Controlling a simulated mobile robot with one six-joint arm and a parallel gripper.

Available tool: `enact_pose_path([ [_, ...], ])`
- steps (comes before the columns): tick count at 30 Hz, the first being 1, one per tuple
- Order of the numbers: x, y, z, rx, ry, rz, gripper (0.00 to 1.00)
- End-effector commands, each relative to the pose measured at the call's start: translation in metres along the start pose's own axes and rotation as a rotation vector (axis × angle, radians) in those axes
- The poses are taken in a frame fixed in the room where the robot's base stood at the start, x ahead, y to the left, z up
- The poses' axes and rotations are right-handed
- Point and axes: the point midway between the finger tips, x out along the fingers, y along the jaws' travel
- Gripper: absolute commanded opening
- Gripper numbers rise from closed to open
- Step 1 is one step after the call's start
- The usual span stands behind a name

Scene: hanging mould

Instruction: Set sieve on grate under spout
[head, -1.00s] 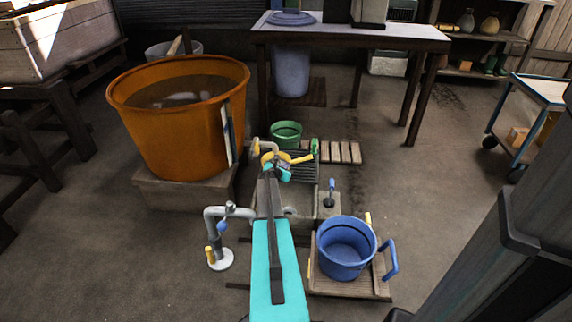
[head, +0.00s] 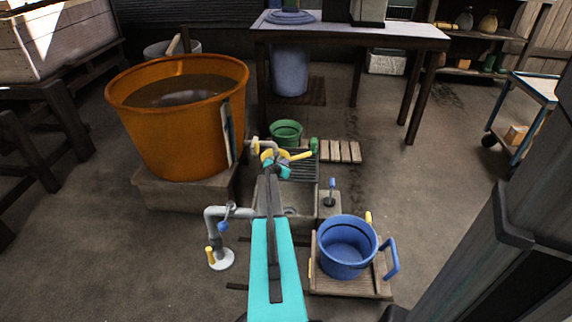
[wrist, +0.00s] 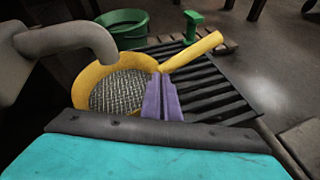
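The yellow sieve (wrist: 118,88) with grey mesh lies in the wrist view at the left end of the dark slatted grate (wrist: 222,98). Its handle (wrist: 193,51) points up and right across the slats. The grey spout (wrist: 75,38) bends down just above the sieve's left side. My gripper's purple fingers (wrist: 162,98) are close together on the sieve's right rim, near the handle's base. I cannot tell if the sieve bears on the slats or hovers just above. In the head view my gripper (head: 277,168) partly hides the sieve (head: 269,155); the grate (head: 304,171) shows beside it.
A green bucket (head: 286,132) stands behind the grate, with a green tap-like part (head: 314,145) nearby. A large orange tub (head: 180,130) is at left. A blue bucket (head: 346,250) stands on a wooden cart at front right. A grey pipe (head: 217,232) rises front left.

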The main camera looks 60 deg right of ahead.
Motion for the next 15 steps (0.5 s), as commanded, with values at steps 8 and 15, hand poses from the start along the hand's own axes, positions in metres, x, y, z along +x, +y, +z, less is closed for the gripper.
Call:
enact_pose_path([
  [8,0.0017,-0.0010,-0.0029,0.000,0.000,0.000,0.00],
  [15,0.0015,-0.0015,-0.0021,0.001,0.000,-0.001,0.20],
])
